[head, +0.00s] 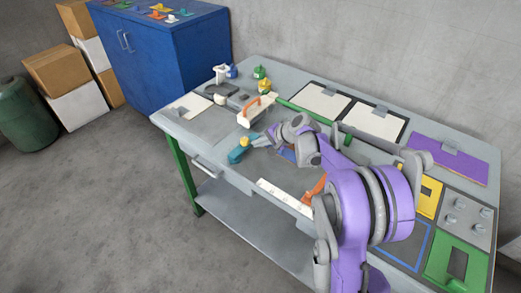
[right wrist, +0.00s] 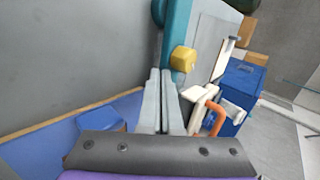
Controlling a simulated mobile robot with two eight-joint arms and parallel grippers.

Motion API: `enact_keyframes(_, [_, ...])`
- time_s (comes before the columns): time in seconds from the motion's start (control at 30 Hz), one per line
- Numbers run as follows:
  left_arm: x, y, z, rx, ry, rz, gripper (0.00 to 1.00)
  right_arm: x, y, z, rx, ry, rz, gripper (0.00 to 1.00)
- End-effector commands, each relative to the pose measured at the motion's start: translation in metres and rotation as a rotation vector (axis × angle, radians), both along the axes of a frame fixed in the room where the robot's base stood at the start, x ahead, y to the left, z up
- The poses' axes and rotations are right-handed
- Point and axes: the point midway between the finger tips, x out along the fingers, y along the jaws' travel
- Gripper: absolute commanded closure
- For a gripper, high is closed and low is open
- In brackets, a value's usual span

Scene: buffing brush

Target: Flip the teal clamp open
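The teal clamp (head: 236,156) is at the front edge of the workbench in the head view, with a yellow knob (head: 244,142) on top. In the right wrist view the teal clamp (right wrist: 179,28) runs up from the fingertips, its yellow knob (right wrist: 183,60) just right of them. My right gripper (head: 259,140) reaches in from the right beside the clamp. In the right wrist view its grey fingers (right wrist: 161,74) are together, with nothing visible between them. Their tips are close against the clamp; I cannot tell whether they touch it. My left gripper is not in view.
A white block with an orange handle (head: 257,111) stands behind the clamp. Small bottles, including a green one (head: 260,72), stand farther back. A white strip (head: 285,196) lies along the front edge. A blue cabinet (head: 165,55) stands beyond the bench.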

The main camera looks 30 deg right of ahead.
Motion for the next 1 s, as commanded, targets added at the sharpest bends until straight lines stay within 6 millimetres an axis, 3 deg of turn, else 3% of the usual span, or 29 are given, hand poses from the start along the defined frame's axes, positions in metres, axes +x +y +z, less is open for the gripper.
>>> enact_keyframes(0.7, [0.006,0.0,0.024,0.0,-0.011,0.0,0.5,0.055,0.011,0.001,-0.001,0.0,0.622,1.0])
enact_keyframes(1.0, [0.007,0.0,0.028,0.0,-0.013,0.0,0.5,0.063,0.017,0.0,-0.001,0.001,0.65,1.0])
